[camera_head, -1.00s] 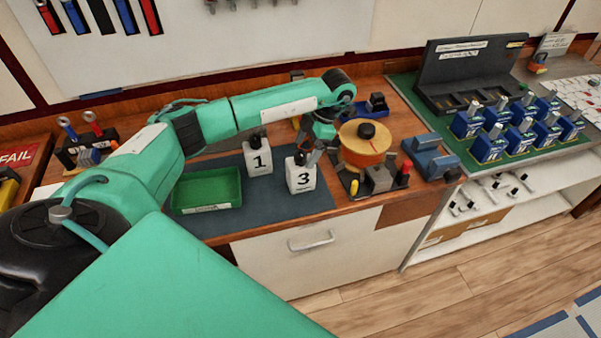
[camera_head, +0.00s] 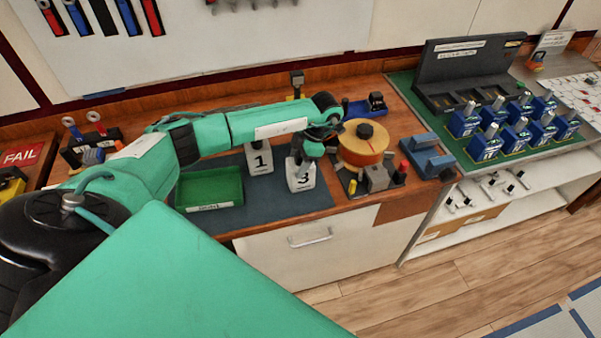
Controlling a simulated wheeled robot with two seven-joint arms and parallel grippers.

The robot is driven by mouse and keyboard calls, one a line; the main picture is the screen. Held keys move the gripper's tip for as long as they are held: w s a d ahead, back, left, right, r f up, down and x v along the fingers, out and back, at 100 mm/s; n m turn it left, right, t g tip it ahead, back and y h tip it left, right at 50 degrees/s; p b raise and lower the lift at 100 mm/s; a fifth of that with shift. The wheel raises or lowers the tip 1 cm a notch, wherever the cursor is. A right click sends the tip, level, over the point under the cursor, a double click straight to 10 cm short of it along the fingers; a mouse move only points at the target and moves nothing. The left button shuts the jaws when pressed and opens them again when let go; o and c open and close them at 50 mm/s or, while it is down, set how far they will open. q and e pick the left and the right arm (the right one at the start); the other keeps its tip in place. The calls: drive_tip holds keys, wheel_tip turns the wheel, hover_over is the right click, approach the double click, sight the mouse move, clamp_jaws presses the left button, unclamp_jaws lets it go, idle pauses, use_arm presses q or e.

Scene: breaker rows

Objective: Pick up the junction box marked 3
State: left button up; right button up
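The white junction box marked 3 (camera_head: 301,182) stands upright on the dark mat (camera_head: 270,208) in the head view. My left gripper (camera_head: 308,156) is right at the top of this box and hides most of its black top part. I cannot tell if the fingers touch it or whether they are open or shut. The similar white box marked 1 (camera_head: 259,161) stands just left of it, its top partly hidden by my arm. My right gripper is not in view.
A green tray (camera_head: 209,204) lies left of the boxes. An orange spool (camera_head: 363,150) and small blocks stand close to the right of box 3. A blue fixture (camera_head: 427,159) and several blue breakers (camera_head: 488,147) are farther right. Bare mat lies in front of the boxes.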

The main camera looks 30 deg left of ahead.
use_arm(q)
clamp_jaws()
